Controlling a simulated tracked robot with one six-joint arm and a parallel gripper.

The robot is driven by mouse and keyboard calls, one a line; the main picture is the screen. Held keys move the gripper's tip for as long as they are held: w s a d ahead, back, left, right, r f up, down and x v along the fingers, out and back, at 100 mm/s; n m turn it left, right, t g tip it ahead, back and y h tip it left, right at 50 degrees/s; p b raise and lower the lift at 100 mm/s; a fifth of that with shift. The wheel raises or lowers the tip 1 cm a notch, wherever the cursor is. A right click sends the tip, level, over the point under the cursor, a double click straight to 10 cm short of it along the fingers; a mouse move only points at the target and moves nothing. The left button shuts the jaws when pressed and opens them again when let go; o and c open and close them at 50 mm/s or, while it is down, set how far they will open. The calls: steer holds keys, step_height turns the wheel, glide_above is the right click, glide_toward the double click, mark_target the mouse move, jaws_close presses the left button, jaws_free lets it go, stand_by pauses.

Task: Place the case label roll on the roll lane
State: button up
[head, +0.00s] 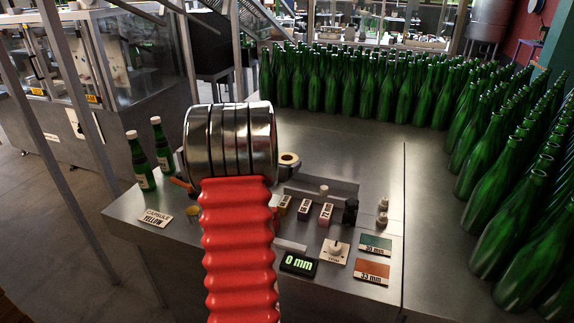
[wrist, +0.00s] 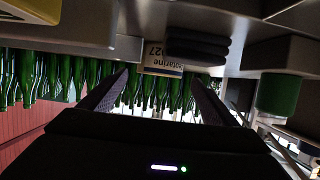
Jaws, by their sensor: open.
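A cream roll with a dark core (head: 289,160), which looks like the label roll, shows on the steel bench just right of my arm in the head view. My arm hides part of its surroundings. A grey recessed strip (head: 340,187) lies to its right; I cannot tell whether this is the roll lane. My gripper (wrist: 158,92) is open in the wrist view, its two dark fingers spread apart with nothing held between them. In the head view my red arm hides the gripper. The wrist picture appears upside down, and the roll cannot be made out there.
Small labelled blocks (head: 326,213), a 0 mm display (head: 299,263), a dial (head: 336,251) and green (head: 376,243) and orange (head: 371,271) cards occupy the bench. Two bottles (head: 137,160) stand left by a CAPSULE YELLOW card (head: 156,218). Many green bottles (head: 488,175) line the back and right.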

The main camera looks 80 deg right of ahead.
mark_target(289, 158)
steer(key=shift+x, duration=2.15)
steer(key=shift+s, duration=0.1)
steer(key=shift+c, duration=0.4)
steer(key=c, duration=1.3)
steer(key=shift+r, duration=0.1)
step_height(289, 158, up, 10)
steer(key=shift+f, duration=0.1)
